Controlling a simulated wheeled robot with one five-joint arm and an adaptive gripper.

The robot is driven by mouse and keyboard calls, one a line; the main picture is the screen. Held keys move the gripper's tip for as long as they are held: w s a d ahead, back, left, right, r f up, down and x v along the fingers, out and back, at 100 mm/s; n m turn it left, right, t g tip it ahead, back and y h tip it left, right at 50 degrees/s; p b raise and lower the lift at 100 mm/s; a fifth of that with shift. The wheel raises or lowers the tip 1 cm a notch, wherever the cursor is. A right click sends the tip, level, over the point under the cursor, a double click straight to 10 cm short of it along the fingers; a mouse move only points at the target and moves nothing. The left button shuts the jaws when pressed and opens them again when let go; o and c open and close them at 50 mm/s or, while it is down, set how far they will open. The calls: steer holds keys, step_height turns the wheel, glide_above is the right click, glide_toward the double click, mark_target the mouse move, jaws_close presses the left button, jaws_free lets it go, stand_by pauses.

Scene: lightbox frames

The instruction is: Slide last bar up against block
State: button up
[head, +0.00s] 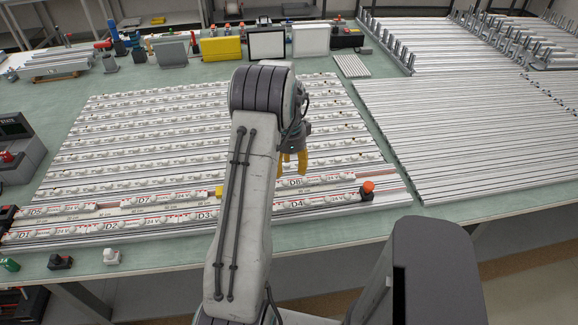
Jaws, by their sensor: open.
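Long light bars with white modules lie in parallel rows on the green table (395,185). In the front rows, a bar marked D8 (330,180) lies just beyond a bar marked D4 (325,201). A small yellow block (219,190) shows just left of my arm. My gripper (292,168) has yellow fingers pointing down over the rows, behind D8. It is open, and I see nothing in it. My arm hides the middle of the rows.
Bare metal profiles (460,130) cover the table's right side. Boxes and tools, including a yellow box (221,48), stand along the back edge. A dark device (18,145) sits at the left. A strip of table between the bars and profiles is clear.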

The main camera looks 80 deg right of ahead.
mark_target(288, 185)
steer(key=shift+f, duration=0.1)
steer(key=shift+f+p, duration=0.8)
steer(key=shift+f, duration=2.8)
steer(key=shift+c, duration=0.5)
steer(key=c, duration=0.8)
steer(key=shift+w+a, duration=0.1)
steer(key=shift+w, duration=0.05)
steer(key=shift+c, duration=0.2)
